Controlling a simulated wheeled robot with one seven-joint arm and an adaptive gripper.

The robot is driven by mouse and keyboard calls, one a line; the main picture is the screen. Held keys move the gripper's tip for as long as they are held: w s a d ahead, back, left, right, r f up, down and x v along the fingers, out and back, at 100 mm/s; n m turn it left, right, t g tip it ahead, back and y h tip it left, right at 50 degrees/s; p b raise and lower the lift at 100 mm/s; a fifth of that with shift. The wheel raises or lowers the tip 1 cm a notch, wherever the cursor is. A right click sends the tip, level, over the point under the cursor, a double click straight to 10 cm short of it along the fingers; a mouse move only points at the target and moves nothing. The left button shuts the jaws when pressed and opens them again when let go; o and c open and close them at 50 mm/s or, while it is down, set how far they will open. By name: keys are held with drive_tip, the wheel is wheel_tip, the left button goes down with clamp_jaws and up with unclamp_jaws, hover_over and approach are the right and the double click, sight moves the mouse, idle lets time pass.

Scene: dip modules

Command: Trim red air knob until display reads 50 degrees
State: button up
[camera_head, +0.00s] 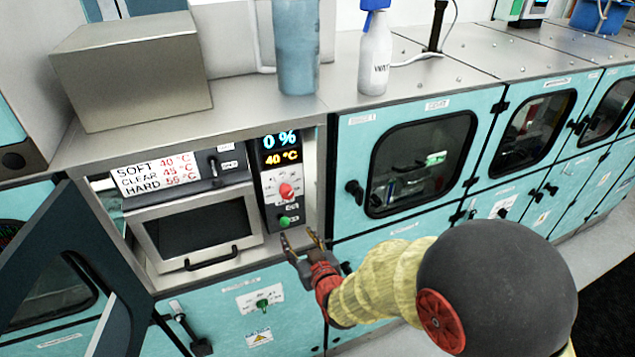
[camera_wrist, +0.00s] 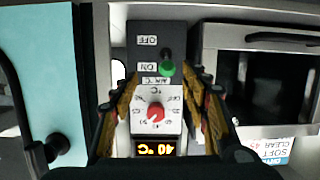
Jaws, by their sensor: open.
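The red air knob (camera_head: 286,191) sits on a white dial plate on a narrow dark control panel. It also shows in the wrist view (camera_wrist: 155,111), which is upside down. The display (camera_head: 282,157) above the knob reads 40 °C in orange, and the wrist view shows the same reading (camera_wrist: 157,149). My gripper (camera_head: 303,240) is open and empty, in front of and below the knob in the head view. In the wrist view its fingers (camera_wrist: 163,75) flank the panel, with the knob seen between them, apart from both.
A green switch (camera_head: 284,221) is below the knob. A small oven (camera_head: 197,228) with a black handle stands left of the panel. A label (camera_head: 155,174) lists SOFT 40, CLEAR 45 and HARD, whose number is unclear. An open dark door (camera_head: 75,265) is at the left.

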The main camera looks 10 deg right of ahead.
sight(288, 195)
wheel_tip(288, 195, up, 7)
drive_tip(key=w+t+y, duration=0.1)
drive_tip(key=w+t, duration=0.1)
drive_tip(key=t, duration=0.1)
drive_tip(key=x, duration=0.4)
drive_tip(key=r+p+x, duration=0.1)
drive_tip(key=x, duration=0.2)
drive_tip(key=shift+w, duration=0.15)
drive_tip(key=shift+c, duration=1)
drive_tip(key=c, duration=1)
drive_tip(key=shift+o, duration=0.2)
